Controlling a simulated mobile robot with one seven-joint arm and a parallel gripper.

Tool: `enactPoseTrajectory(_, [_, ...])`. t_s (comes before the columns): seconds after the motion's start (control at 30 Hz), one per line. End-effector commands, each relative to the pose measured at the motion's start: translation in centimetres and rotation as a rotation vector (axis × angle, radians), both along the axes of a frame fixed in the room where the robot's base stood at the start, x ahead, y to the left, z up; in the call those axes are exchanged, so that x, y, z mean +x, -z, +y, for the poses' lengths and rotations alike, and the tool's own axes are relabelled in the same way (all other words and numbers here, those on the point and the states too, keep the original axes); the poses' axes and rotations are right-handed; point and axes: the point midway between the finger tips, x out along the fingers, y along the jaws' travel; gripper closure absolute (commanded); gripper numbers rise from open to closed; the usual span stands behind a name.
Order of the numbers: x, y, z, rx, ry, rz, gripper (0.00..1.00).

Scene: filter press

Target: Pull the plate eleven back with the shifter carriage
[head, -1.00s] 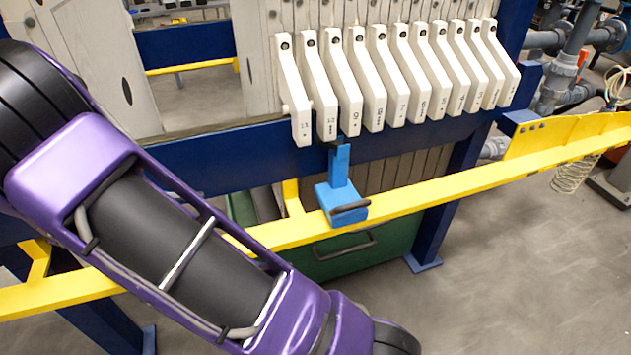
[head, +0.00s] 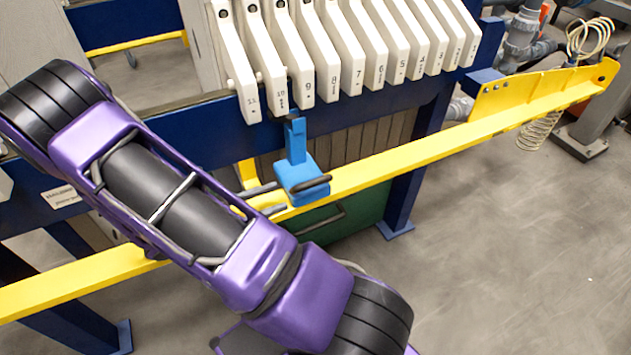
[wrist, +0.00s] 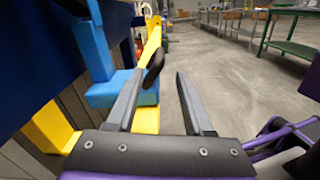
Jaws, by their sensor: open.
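Plate eleven (head: 240,75) is the leftmost handle of the white row in the head view, marked 11 at its lower end. The blue shifter carriage (head: 300,180) sits on the yellow rail, right of plate eleven, its upright near the lower ends of plates 10 and 9. Its dark handle (head: 312,185) sticks out toward me. My gripper (head: 279,196) is open, its two grey fingers just left of the carriage. In the wrist view, the carriage (wrist: 105,92) is left of my gripper (wrist: 161,76), and the handle (wrist: 153,68) appears near the left fingertip. I cannot tell whether they touch.
The yellow rail (head: 420,147) runs along the press to a yellow bracket (head: 540,95) at the right. A blue beam (head: 200,135) lies behind it, with a blue leg (head: 402,205) below. A green table (wrist: 290,48) stands far off.

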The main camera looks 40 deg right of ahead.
Motion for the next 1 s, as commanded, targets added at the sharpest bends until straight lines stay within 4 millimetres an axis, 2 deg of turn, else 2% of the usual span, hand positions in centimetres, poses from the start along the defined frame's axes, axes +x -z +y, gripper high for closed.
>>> enactPoseTrajectory(0.1, [-0.7,0.0,-2.6,0.000,0.003,0.001,0.48])
enactPoseTrajectory(0.3, [-1.6,0.0,-6.7,0.000,0.003,0.000,0.48])
enactPoseTrajectory(0.5, [-2.2,0.1,-9.5,0.001,0.001,-0.002,0.48])
enactPoseTrajectory(0.7, [-2.4,0.0,-10.4,0.002,-0.001,-0.001,0.48])
enactPoseTrajectory(0.93, [-2.4,0.0,-10.5,0.002,-0.001,-0.001,0.48])
enactPoseTrajectory(1.0, [-2.4,0.0,-10.5,0.002,-0.001,-0.001,0.59])
